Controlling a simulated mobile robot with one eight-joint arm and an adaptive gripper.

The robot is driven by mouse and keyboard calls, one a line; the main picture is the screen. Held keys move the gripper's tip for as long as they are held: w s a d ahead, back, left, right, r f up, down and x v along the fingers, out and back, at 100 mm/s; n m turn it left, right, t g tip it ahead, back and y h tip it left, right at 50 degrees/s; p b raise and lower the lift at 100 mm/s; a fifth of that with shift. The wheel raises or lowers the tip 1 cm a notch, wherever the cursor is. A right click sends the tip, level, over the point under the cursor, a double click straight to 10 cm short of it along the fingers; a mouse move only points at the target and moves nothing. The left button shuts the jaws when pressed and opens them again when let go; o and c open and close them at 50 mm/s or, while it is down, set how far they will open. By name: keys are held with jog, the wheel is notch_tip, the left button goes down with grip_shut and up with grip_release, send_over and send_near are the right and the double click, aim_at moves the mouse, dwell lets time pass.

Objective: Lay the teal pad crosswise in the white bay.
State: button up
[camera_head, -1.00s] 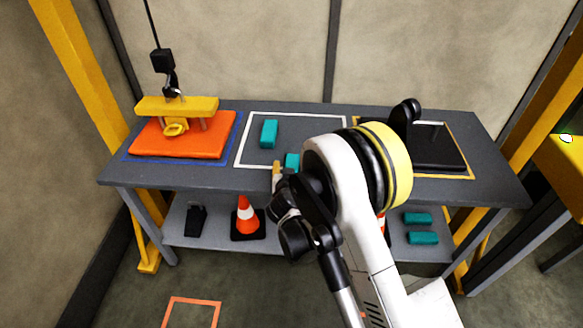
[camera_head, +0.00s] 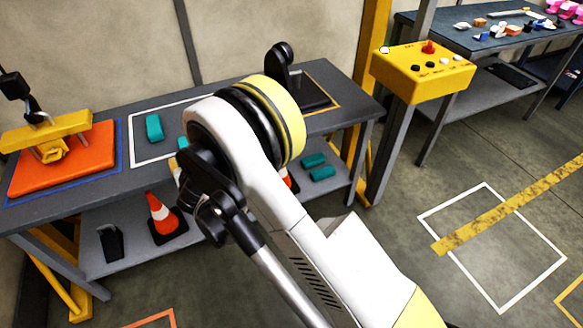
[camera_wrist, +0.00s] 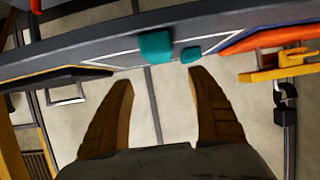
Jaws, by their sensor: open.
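One teal pad (camera_head: 154,128) lies on the table inside the white-outlined bay (camera_head: 150,161), its long side running front to back. A second teal pad (camera_head: 183,142) is near the bay's front, mostly hidden by my arm. In the wrist view, which is upside down, the nearer pad (camera_wrist: 155,46) looks large and the farther pad (camera_wrist: 191,55) small. My gripper (camera_wrist: 160,78) is open, with nothing between its fingers. In the head view my arm hides most of it. It is in front of the table, apart from the pads.
An orange plate (camera_head: 75,160) with a yellow lifting fixture (camera_head: 45,132) sits at the left. A dark plate (camera_head: 315,98) lies at the right. A yellow control box (camera_head: 424,70) stands at right.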

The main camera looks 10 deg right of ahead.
jog(key=s+d+r+m+g+h, duration=0.1)
jog(key=s+d+r+h, duration=0.15)
jog(key=d+r, duration=0.75)
jog(key=s+d+r+m+g+h, duration=0.15)
jog(key=s+d+r, duration=0.25)
jog(key=d+r, duration=0.55)
jog(key=s+d+g, duration=0.2)
jog(key=s+d, duration=1.3)
jog(key=s, duration=0.4)
jog(key=shift+s+d+r+g+y, duration=0.25)
jog(key=shift+s+r+g+y, duration=0.1)
jog(key=shift+r, duration=0.1)
jog(key=shift+o, duration=0.5)
jog(key=s+d+f, duration=0.1)
jog(key=s, duration=0.6)
jog(key=shift+d+f+g, duration=0.15)
jog(key=shift+f+g, duration=0.25)
jog(key=shift+o, duration=0.3)
jog(key=shift+s+f, duration=0.15)
jog(key=shift+s, duration=0.2)
jog(key=shift+w, duration=0.1)
